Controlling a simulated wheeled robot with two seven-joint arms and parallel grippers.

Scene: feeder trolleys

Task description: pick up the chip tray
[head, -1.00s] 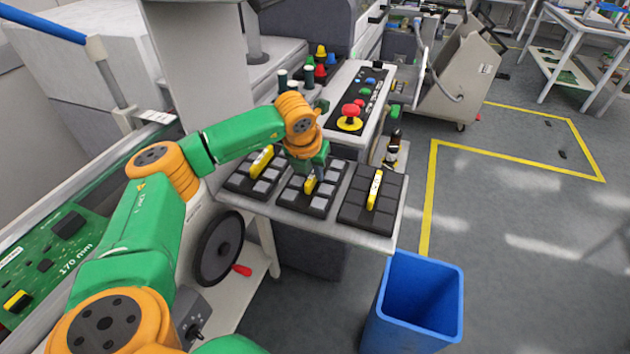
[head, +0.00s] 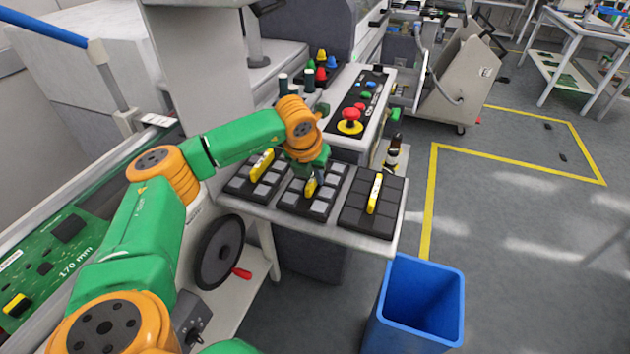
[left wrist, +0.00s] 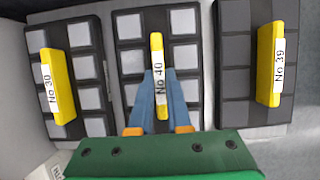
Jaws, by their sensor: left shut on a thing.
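Three dark chip trays with yellow handles lie side by side on a light shelf. In the left wrist view the middle tray (left wrist: 130,53) has a handle labelled No 40 (left wrist: 157,60), and my left gripper (left wrist: 160,85) is shut on that handle. The left tray (left wrist: 88,38) is labelled No 30 and the right tray (left wrist: 236,75) No 39. The left and middle trays hold light grey chips; the right one shows dark pockets. In the head view my left gripper (head: 312,176) is at the middle tray (head: 318,207), which seems to rest on the shelf. My right gripper is not in view.
A control panel with a red stop button (head: 350,115) stands behind the shelf (head: 300,227). A dark bottle (head: 393,153) is at the back right. A blue bin (head: 415,305) stands on the floor. The other trays lie close on both sides.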

